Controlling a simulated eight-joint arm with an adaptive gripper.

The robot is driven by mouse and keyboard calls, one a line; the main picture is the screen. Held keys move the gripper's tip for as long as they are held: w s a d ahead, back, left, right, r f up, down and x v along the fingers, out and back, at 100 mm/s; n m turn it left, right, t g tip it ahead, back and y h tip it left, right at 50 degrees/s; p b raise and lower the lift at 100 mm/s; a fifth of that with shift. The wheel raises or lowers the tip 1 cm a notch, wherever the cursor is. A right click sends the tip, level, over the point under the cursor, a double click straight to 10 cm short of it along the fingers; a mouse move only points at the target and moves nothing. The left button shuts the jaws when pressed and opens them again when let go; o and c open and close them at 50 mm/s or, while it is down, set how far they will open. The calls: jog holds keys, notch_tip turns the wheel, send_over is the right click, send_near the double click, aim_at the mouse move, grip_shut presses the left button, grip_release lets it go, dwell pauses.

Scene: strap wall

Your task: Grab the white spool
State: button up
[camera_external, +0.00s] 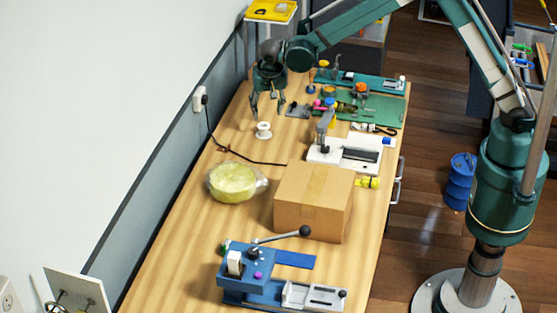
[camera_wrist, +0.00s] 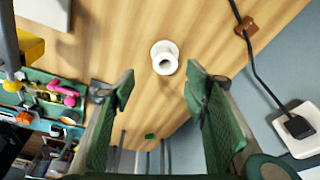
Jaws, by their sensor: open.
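The white spool (camera_external: 264,131) stands upright on the wooden workbench (camera_external: 185,235), near its wall side. In the wrist view the spool (camera_wrist: 165,58) shows from above, with its round hole visible. It lies just beyond the fingertips, roughly in line with the gap between them. My gripper (camera_external: 268,110) hangs just above and behind the spool in the external view. In the wrist view my gripper (camera_wrist: 160,88) has its two green fingers spread wide with nothing between them.
A black cable (camera_external: 220,140) runs from the wall socket (camera_external: 200,98) across the bench near the spool. A green mat (camera_external: 385,108) with tools lies to the right.

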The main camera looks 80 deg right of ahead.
aim_at(264, 126)
jog(key=shift+w+a+f, duration=0.1)
jog(key=shift+w+f, duration=0.4)
jog(key=shift+f, duration=0.4)
jog(key=shift+f, duration=0.1)
jog(key=shift+x, duration=1.2)
jog(key=shift+f, duration=0.1)
jog(key=shift+x, duration=2.5)
jog(key=shift+c, duration=0.4)
jog(key=c, duration=0.9)
